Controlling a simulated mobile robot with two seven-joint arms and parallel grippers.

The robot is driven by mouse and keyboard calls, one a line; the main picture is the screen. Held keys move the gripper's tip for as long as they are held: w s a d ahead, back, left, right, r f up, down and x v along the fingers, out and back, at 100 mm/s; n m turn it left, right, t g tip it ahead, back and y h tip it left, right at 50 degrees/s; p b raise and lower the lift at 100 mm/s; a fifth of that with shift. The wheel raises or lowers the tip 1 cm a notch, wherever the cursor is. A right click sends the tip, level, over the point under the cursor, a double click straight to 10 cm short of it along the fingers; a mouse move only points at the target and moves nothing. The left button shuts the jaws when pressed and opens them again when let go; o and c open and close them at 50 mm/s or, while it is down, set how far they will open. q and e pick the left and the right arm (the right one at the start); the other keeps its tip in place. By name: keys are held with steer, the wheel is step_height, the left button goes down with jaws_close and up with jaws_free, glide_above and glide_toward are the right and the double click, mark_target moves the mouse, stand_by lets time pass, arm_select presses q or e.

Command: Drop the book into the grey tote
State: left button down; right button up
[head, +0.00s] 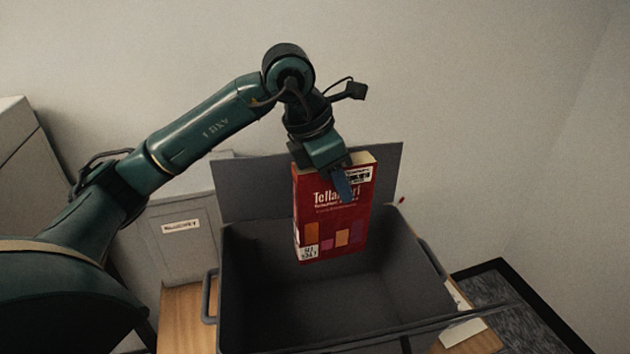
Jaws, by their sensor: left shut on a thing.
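A red book (320,222) with white title text and barcode labels hangs upright in the head view. My left gripper (341,178) is shut on its top edge, with a blue finger across the cover. The grey tote (231,262) is open and stands below and around the book in the picture. The book's lower end shows against the tote's far inner wall; I cannot tell how far it is inside the rim. The visible part of the tote floor looks empty. My right gripper is not in view.
The tote stands on a wooden surface (182,312). A grey panel (255,185) rises behind it. A labelled grey box (178,250) is at the left. A white paper (463,330) lies at the right, beside a dark, black-edged carpet (505,303).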

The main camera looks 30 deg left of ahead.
mark_target(336, 207)
arm_select(q)
step_height(336, 207, down, 5)
steer(key=b, duration=0.3)
steer(key=shift+b, duration=0.3)
steer(key=shift+f+b, duration=0.3)
steer(key=shift+f, duration=0.15)
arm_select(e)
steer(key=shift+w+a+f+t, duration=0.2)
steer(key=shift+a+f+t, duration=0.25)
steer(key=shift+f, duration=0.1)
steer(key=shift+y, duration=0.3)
